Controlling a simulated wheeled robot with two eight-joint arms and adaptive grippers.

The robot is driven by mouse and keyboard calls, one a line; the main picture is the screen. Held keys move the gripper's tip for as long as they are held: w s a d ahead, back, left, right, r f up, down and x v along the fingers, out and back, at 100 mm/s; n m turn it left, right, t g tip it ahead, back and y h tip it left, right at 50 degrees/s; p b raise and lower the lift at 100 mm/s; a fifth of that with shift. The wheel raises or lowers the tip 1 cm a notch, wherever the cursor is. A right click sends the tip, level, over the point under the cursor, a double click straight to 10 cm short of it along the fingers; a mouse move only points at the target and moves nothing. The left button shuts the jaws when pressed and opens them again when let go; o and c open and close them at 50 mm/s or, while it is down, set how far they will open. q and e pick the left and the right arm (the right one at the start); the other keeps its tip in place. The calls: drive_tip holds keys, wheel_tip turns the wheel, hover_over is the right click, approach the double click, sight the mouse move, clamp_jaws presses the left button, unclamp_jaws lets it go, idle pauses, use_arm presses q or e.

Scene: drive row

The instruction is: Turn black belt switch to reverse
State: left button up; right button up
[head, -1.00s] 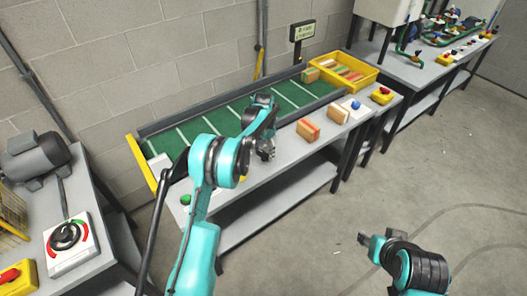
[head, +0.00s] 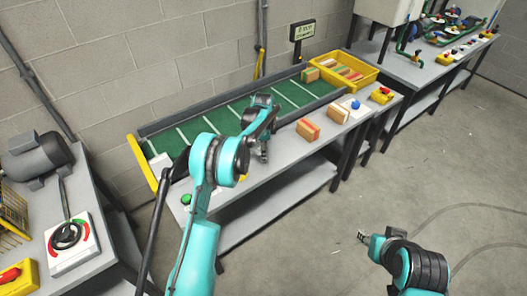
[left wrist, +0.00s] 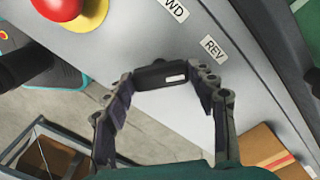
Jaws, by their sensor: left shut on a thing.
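The black belt switch (left wrist: 152,76) is a dark knob on the grey front panel of the belt table, with a white mark at its right end in the left wrist view. The REV label (left wrist: 213,48) is up and right of it; the partly cut off FWD label (left wrist: 174,9) is above. My left gripper (left wrist: 165,84) is shut on the knob, one finger at each end. In the head view my left gripper (head: 263,156) is at the table's front edge and hides the switch. My right gripper (head: 362,237) is over open floor, away from everything; its jaws are too small to read.
A red stop button (left wrist: 60,5) on yellow is close to my left gripper. The green belt (head: 215,122) runs behind. Brown boxes (head: 308,129) and a blue button (head: 356,105) are farther right. A handwheel panel (head: 68,240) is at left.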

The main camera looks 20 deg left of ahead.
use_arm(q)
drive_tip(key=shift+m, duration=0.8)
drive_tip(key=o, duration=1.2)
drive_tip(key=shift+c, duration=0.2)
drive_tip(key=shift+r, duration=0.1)
wheel_tip(320, 180, up, 12)
